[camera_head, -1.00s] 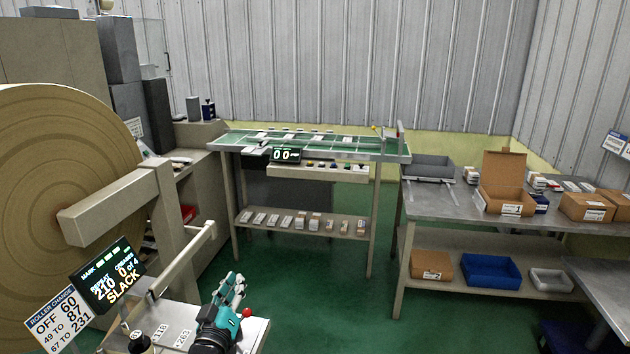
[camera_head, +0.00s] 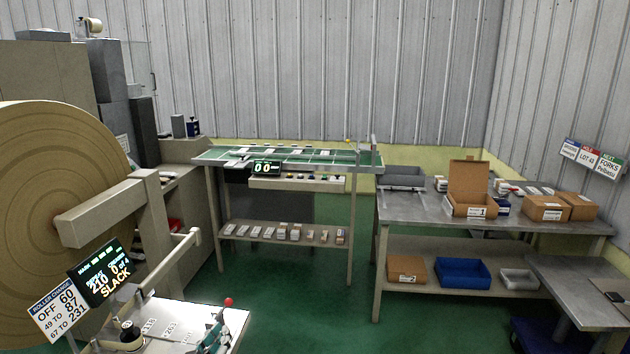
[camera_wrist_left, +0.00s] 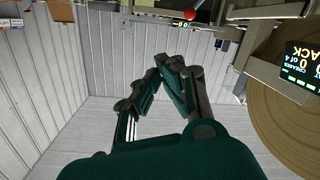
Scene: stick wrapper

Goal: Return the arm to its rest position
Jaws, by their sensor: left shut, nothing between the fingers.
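My left gripper (camera_head: 218,331) shows at the bottom of the head view, in front of the small machine table with printed numbers. Only its teal and grey fingers are visible there; the rest of the arm is cut off by the lower edge. In the left wrist view the gripper (camera_wrist_left: 165,62) points toward the wall and its fingertips meet, shut with nothing between them. My right gripper is in neither view.
A red-knobbed lever (camera_head: 228,302) stands close beside the left gripper. The big paper roll (camera_head: 55,190) and the display reading SLACK (camera_head: 103,275) are at left. A green-topped table (camera_head: 300,158) and a metal bench (camera_head: 420,210) stand beyond. Green floor between them is clear.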

